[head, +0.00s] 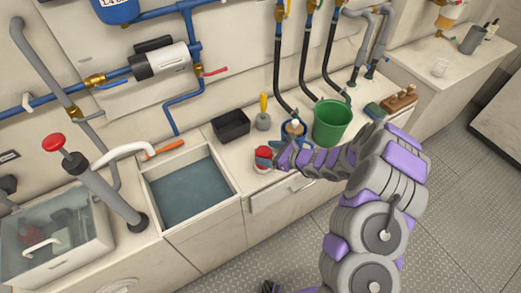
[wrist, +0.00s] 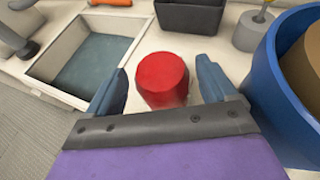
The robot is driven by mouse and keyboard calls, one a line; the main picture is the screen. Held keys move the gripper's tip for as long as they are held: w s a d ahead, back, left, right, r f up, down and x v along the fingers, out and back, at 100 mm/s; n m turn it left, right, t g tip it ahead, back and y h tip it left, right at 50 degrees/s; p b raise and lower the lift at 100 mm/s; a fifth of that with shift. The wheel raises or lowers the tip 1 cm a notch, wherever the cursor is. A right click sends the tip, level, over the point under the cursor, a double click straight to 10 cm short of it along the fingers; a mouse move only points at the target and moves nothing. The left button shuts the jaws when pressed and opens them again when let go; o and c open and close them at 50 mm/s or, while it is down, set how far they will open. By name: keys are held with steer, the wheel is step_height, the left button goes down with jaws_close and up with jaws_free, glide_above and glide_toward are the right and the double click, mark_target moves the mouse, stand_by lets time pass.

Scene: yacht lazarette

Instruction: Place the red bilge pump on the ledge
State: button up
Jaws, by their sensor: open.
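A red-topped cylinder (head: 263,158), with a pale lower part in the head view, stands upright on the pale counter ledge (head: 236,165), right of the sunken basin; it looks like the red bilge pump. In the wrist view the red cylinder (wrist: 162,78) stands between the two blue fingers, with a visible gap on each side. My gripper (wrist: 163,82) is open around it and not seen touching it. In the head view my gripper (head: 279,157) is beside the cylinder, its fingers hard to make out.
A water-filled basin (head: 190,192) lies left. A black bin (head: 231,125), a grey pot with a yellow handle (head: 263,121), a blue container (head: 291,131) and a green bucket (head: 332,123) stand close by. A tall pump with a red knob (head: 100,185) and clear box (head: 55,240) are far left.

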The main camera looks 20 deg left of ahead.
steer(key=p+v, duration=0.1)
steer(key=v, duration=0.6)
steer(key=shift+d, duration=0.3)
steer(key=shift+s+r, duration=0.1)
steer(key=s+a+r+n+g, duration=0.1)
steer(key=s+r+n+g, duration=0.1)
steer(key=s+r+n, duration=0.35)
steer(key=s+a+r+n+g, duration=0.2)
steer(key=r, duration=0.6)
steer(key=s+d+r+n+g+h, duration=0.25)
steer(key=s+r+n, duration=0.4)
steer(key=s, duration=0.35)
steer(key=s+d+r+n+h, duration=0.1)
steer(key=s+d+n+h, duration=0.1)
steer(key=s+d, duration=0.4)
steer(key=s+d+r+n+t+h, duration=0.1)
steer(key=s+d+h, duration=0.4)
steer(key=d, duration=0.5)
steer(key=s+d+r+n+h, duration=0.2)
steer(key=s+d+n+h, duration=0.1)
steer(key=s+d, duration=0.5)
steer(key=shift+s+d+r+n, duration=0.25)
steer(key=shift+s+r+n, duration=0.1)
steer(key=shift+r+n, duration=0.05)
steer(key=shift+t+h, duration=0.25)
